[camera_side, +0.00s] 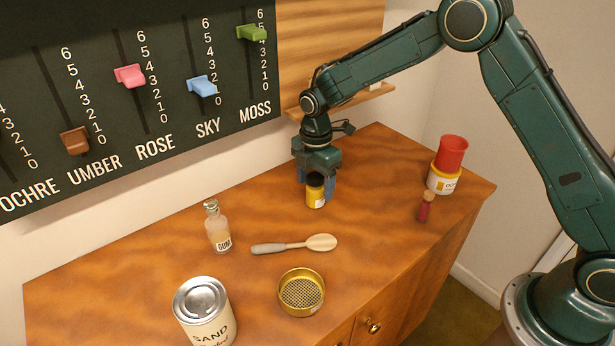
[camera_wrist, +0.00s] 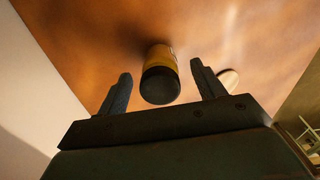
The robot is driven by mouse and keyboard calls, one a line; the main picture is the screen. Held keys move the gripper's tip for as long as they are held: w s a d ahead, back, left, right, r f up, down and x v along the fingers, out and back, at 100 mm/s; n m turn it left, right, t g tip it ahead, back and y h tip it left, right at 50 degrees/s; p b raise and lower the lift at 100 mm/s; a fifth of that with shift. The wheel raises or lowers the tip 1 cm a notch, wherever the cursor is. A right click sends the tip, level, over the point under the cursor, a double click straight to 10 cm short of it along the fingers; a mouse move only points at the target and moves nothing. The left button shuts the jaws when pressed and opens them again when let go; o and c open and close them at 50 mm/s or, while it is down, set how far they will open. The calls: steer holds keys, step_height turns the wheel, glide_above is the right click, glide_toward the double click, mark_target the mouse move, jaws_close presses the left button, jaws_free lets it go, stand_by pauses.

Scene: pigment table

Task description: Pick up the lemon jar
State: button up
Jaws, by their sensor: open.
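The lemon jar (camera_side: 315,196) is small and yellow with a black lid and a pale label. It stands upright on the wooden table near its back edge. In the wrist view the jar (camera_wrist: 160,60) shows between the two fingers, its black lid toward the camera. My gripper (camera_side: 316,185) is open and points down over the jar, with a finger on either side. The wrist view shows my gripper (camera_wrist: 162,85) with a gap between each finger and the jar.
A small red corked vial (camera_side: 425,208) and a yellow jar (camera_side: 443,181) under a red cup (camera_side: 451,153) are at right. A slider board (camera_side: 140,90) hangs behind.

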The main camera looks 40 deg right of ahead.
steer(key=shift+f, duration=0.55)
steer(key=shift+c, duration=0.2)
steer(key=c, duration=1.1)
